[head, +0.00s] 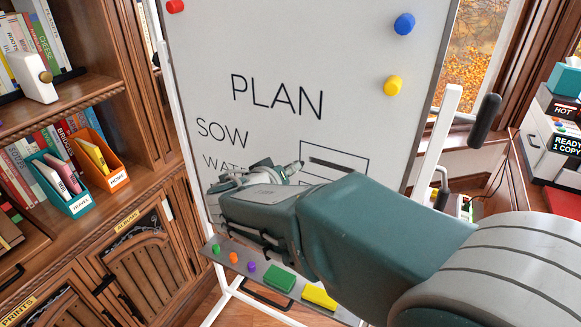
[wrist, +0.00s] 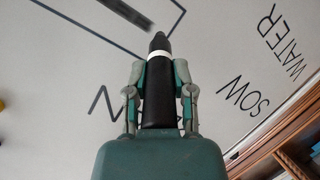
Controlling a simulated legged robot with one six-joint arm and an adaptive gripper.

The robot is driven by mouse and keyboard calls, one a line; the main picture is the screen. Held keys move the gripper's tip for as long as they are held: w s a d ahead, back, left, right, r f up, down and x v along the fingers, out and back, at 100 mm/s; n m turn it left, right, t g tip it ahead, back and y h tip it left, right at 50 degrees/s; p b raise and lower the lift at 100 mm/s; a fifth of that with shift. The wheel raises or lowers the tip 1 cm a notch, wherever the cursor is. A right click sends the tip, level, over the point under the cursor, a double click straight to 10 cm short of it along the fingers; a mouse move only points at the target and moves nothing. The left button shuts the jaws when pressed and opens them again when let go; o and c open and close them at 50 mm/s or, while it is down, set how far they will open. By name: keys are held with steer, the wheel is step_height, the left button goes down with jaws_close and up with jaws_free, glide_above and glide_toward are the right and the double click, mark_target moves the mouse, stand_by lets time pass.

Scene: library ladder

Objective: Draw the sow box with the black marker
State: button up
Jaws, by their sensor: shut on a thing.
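The whiteboard (head: 290,50) stands tilted in the head view, with PLAN, SOW and part of a lower word on it. A thin-lined box (head: 369,160) lies right of SOW, its lower part hidden by my arm. A thick dark stroke (head: 335,164) runs inside it; the stroke also shows at the top of the wrist view (wrist: 127,13). My gripper (wrist: 160,75) is shut on the black marker (wrist: 160,95), fingers on both sides below its white band. The marker's dark tip points at the board near the box's left side; I cannot tell whether it touches.
A tray (head: 232,250) below the board holds small round magnets, a green block (head: 279,278) and a yellow block (head: 319,296). Round magnets sit on the board. A wooden bookcase (head: 110,150) stands left; a window and a shelf with boxes are right.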

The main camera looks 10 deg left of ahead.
steer(key=shift+s+a, duration=0.25)
steer(key=shift+s, duration=0.5)
steer(key=shift+s+a, duration=0.25)
steer(key=shift+s, duration=0.45)
steer(key=shift+s+a, duration=0.25)
steer(key=shift+s, duration=0.5)
steer(key=shift+s, duration=0.1)
steer(key=shift+s+a, duration=0.25)
steer(key=shift+s, duration=0.45)
steer(key=shift+s+a, duration=0.25)
steer(key=shift+s, duration=0.4)
